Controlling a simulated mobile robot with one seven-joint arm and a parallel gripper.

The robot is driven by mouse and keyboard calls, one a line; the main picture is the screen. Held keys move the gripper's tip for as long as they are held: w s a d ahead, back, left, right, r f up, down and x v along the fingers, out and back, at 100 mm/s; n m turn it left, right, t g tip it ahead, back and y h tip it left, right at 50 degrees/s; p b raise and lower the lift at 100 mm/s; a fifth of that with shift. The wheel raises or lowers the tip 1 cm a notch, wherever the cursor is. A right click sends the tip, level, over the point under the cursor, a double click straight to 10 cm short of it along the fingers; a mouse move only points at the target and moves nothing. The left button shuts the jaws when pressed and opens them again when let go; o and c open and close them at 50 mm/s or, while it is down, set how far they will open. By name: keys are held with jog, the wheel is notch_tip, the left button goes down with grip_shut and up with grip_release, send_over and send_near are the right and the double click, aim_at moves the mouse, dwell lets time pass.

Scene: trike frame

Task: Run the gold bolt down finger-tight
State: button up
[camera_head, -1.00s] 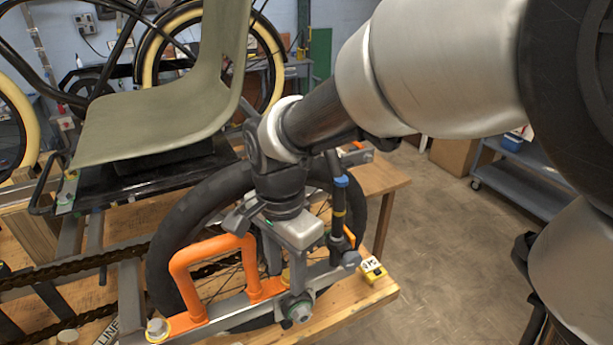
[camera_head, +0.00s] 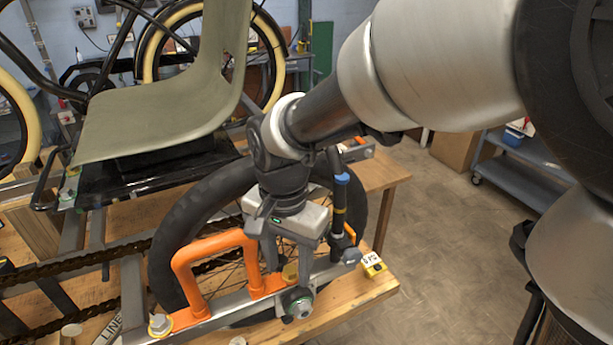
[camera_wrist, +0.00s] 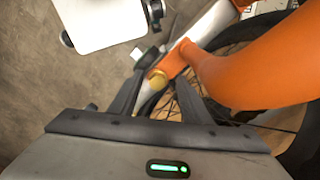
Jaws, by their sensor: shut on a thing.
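A silver bolt (camera_head: 160,324) sits at the bracket's left foot. A black tyre (camera_head: 195,215) is close behind the rail, and an axle nut (camera_head: 302,306) is just below the gold bolt. The olive seat (camera_head: 160,115) is at upper left.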

jog(key=shift+o, duration=0.3)
jog(key=shift+s+d+f+n, duration=0.25)
jog(key=shift+s+n, duration=0.05)
jog(key=shift+n, duration=0.5)
jog(key=shift+o, duration=0.3)
jog(key=shift+n+p, duration=0.4)
jog(key=shift+n, duration=0.4)
jog(key=shift+s+r, duration=0.1)
jog(key=shift+s, duration=0.1)
jog(key=shift+c, duration=0.6)
jog(key=shift+n, duration=0.9)
jog(key=shift+w+d, duration=0.1)
jog(key=c, duration=0.6)
jog(key=shift+m, duration=0.9)
